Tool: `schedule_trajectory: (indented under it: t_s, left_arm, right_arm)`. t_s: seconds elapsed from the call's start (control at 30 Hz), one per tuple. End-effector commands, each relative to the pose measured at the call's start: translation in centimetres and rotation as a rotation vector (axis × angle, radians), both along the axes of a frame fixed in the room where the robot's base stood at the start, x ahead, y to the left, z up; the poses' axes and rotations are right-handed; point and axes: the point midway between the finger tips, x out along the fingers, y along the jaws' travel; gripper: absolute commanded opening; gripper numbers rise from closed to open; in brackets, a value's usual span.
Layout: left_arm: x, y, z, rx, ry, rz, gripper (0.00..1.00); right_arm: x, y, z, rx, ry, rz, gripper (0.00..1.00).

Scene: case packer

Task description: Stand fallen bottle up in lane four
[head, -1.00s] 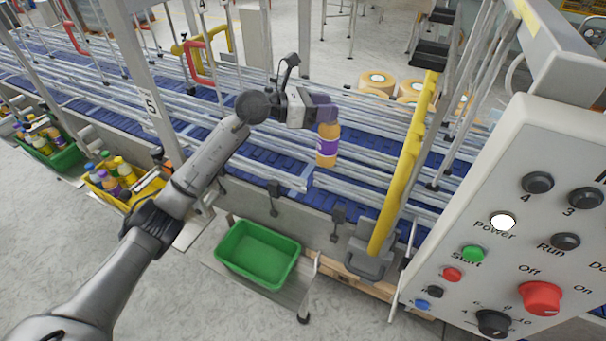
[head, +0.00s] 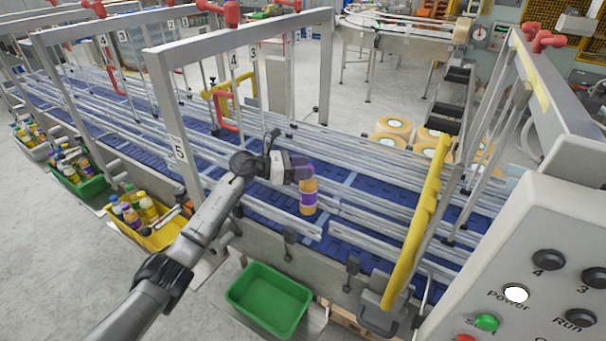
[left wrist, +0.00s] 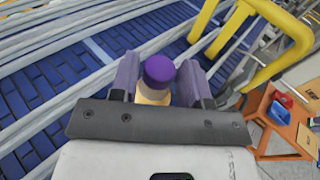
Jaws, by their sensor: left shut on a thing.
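A bottle (head: 308,197) with orange contents and a purple label is held upright in my left gripper (head: 304,172), above the front part of the conveyor. In the left wrist view the bottle's purple cap (left wrist: 159,69) shows between the two purple-grey fingers of the gripper (left wrist: 160,82), which are shut on it. The blue conveyor lanes (head: 262,208) run between metal guide rails. The bottle's base appears near a front rail; I cannot tell whether it touches anything. My right gripper is not in view.
A yellow post (head: 418,235) stands right of the bottle. A grey control panel (head: 545,260) fills the lower right. An empty green crate (head: 268,300) sits below the conveyor. Bottle-filled crates, including a yellow one (head: 160,238), stand at left. Overhead frames (head: 240,38) cross the lanes.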

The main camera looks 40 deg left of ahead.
Motion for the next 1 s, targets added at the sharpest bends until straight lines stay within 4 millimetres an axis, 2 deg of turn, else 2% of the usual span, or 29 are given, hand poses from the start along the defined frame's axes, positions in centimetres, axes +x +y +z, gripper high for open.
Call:
schedule_trajectory:
  t_s: [0.03, 0.23, 0.67, 0.7, 0.93, 1.0]
  left_arm:
    - [0.0, -0.1, -0.5, -0.004, 0.003, -0.001, 0.14]
    - [0.1, 0.0, -2.5, -0.003, 0.001, -0.001, 0.14]
    - [-0.1, -0.1, -3.1, 0.0, 0.0, -0.001, 0.14]
    - [-0.1, -0.1, -3.1, 0.001, 0.002, -0.001, 0.46]
    - [0.0, -0.1, -3.0, 0.001, 0.002, -0.001, 0.69]
    - [0.0, -0.1, -3.0, 0.0, 0.002, -0.001, 0.69]
  right_arm:
    - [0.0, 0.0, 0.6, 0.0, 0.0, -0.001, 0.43]
    - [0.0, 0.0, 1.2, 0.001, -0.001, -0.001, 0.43]
    - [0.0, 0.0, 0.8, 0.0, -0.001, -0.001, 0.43]
    - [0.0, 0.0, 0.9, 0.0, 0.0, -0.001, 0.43]
    - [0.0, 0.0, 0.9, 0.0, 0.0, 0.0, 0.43]
    - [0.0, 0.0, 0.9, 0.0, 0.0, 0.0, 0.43]
